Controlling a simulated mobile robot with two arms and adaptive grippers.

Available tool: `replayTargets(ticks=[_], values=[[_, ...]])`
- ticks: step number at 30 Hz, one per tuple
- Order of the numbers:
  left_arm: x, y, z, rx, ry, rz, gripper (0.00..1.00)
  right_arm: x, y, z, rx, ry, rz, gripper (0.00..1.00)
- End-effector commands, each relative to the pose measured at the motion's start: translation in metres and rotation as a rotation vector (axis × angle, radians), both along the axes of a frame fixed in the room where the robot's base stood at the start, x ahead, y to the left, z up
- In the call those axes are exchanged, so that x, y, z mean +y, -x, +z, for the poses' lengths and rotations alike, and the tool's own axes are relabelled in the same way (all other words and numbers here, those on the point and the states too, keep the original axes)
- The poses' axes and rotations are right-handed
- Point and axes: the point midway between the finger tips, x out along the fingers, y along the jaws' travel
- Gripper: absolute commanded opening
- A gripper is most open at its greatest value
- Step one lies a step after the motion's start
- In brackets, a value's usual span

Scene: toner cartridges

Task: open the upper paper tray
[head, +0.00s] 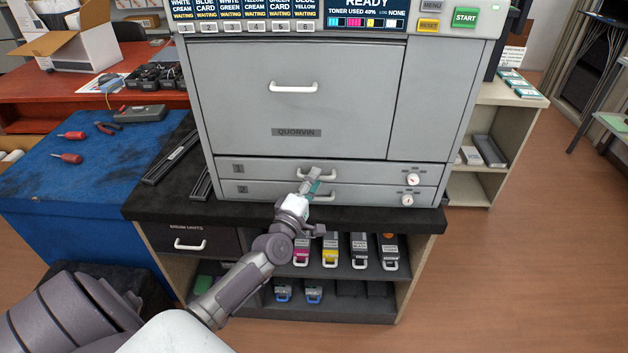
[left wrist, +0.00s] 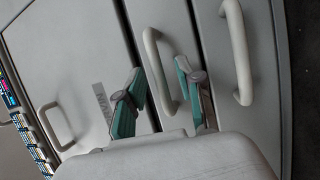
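The upper paper tray (head: 265,171), marked 1, is shut flush in the grey printer. Its white handle (head: 330,178) is partly hidden by my left gripper (head: 312,184) in the head view. In the left wrist view this handle (left wrist: 154,54) shows between the two green-padded fingers of my left gripper (left wrist: 162,102). The fingers are apart, one to each side of the handle. I cannot tell whether either touches it. The lower tray (head: 268,190), marked 2, is shut just below, and its handle (left wrist: 239,50) lies right of the fingers. My right gripper is not in view.
The printer's large front panel (head: 295,105) with its own handle is shut above the trays. Below the black counter (head: 375,217), a shelf holds several toner cartridges (head: 330,251). A blue table (head: 60,190) with tools stands left. The floor (head: 530,240) at right is clear.

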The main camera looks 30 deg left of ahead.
Motion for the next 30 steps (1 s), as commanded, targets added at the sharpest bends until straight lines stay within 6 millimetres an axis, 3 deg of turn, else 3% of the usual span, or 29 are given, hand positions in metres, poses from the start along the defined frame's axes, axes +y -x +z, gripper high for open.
replayTargets(ticks=[10, 15, 17, 30], values=[[0.0005, -0.0034, 0.0007, 0.000, 0.000, 0.000, 0.35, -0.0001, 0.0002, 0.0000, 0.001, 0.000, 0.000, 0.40], [0.0005, -0.0033, 0.0008, 0.000, 0.000, 0.000, 0.07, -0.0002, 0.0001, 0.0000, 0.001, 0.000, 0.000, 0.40], [0.0005, -0.0033, 0.0007, 0.000, 0.000, 0.000, 0.00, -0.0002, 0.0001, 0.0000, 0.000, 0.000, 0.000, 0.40], [-0.0003, -0.0022, 0.0004, 0.001, 0.000, 0.000, 0.00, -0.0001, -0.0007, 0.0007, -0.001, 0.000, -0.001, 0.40]])
